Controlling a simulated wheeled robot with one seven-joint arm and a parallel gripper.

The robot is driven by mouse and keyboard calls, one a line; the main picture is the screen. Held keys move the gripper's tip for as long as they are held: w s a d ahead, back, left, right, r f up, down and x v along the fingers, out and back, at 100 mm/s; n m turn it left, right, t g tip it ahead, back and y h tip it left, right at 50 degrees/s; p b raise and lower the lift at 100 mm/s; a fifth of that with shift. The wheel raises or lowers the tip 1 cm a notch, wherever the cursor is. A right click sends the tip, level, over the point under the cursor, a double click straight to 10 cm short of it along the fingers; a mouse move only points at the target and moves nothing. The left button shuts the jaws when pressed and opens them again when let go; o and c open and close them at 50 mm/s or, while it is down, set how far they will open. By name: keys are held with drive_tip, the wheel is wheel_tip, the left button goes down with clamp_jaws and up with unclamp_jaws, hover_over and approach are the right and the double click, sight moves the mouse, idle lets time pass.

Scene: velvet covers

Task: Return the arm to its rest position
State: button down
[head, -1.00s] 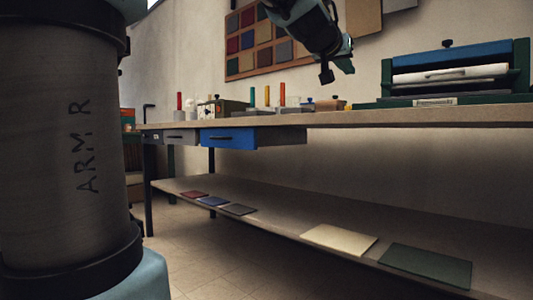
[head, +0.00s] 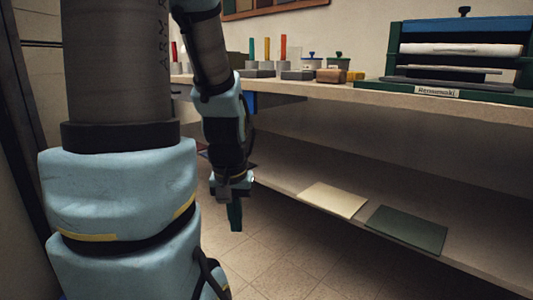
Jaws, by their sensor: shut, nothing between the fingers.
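My gripper (head: 236,213) hangs pointing down at the end of my arm, left of the picture's middle. Its fingers are together with nothing between them. It is in front of the workbench, below the level of the bench top, over the tiled floor as seen here. My arm is folded, with its thick upper link at the left and the forearm coming down beside it. My arm hides most of the blue drawer (head: 251,101) and the left part of the lower shelf.
The bench top (head: 330,92) bears a green and blue press (head: 463,30), coloured upright sticks (head: 267,50) and small blocks. A cream sheet (head: 333,199) and a dark green sheet (head: 406,229) lie on the lower shelf (head: 310,170). Tiled floor (head: 290,260) is clear in front.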

wheel_tip(320, 180, up, 35)
drive_tip(key=p, duration=3.3)
drive_tip(key=shift+w, duration=0.1)
